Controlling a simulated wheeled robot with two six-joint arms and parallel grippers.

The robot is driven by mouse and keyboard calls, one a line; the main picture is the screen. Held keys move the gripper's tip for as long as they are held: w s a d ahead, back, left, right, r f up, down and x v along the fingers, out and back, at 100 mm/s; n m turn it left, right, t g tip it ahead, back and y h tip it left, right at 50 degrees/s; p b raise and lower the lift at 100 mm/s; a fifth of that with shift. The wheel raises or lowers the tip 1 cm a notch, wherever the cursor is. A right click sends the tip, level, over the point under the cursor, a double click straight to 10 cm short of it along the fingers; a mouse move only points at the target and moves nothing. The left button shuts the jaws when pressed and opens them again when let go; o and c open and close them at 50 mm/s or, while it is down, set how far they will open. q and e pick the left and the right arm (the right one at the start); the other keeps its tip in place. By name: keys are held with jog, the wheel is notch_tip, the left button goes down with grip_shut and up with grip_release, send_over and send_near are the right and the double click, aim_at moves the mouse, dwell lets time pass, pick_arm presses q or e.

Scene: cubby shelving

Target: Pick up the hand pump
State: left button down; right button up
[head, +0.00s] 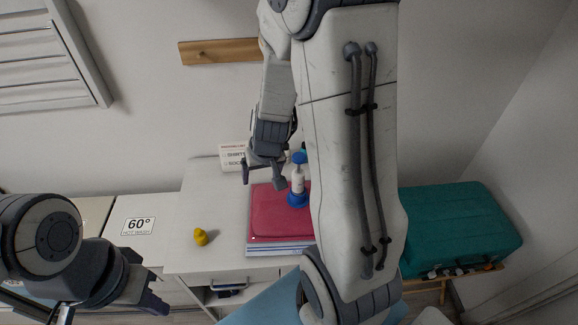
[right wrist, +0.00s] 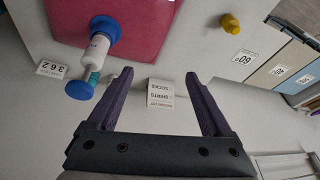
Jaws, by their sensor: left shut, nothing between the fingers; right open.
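The hand pump (head: 297,181) is white with a blue base and blue top. My left gripper (head: 156,303) is shut and empty at the lower left, away from the pump. My right arm hides the area right of the pump.
A yellow duck-like item (head: 201,237) sits on the cabinet top (head: 191,207). A lettered sign (head: 232,156) stands by the wall behind the right gripper. A teal case (head: 458,229) rests on a bench at right. The cabinet top around the yellow item is clear.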

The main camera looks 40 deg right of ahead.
aim_at(299, 173)
jog(key=d+f+m, duration=0.1)
jog(key=d+f, duration=0.1)
jog(key=d, duration=0.2)
jog(key=d+f+m+h+b, duration=0.1)
jog(key=d+f, duration=0.1)
jog(key=d, duration=0.1)
jog(key=d+f+m+h+b, duration=0.1)
jog(key=d, duration=0.3)
jog(key=shift+d+f, duration=0.3)
jog(key=shift+f, duration=0.1)
jog(key=shift+d+b+x, duration=0.2)
jog(key=shift+b+x, duration=0.4)
jog(key=shift+x, duration=0.7)
jog(key=shift+d+b+x, duration=0.15)
jog(key=shift+b+x, duration=0.4)
jog(key=shift+x, duration=0.8)
pick_arm(q)
notch_tip(299, 173, down, 3)
jog(key=shift+f, duration=0.15)
pick_arm(e)
jog(key=shift+r, duration=0.15)
grip_shut()
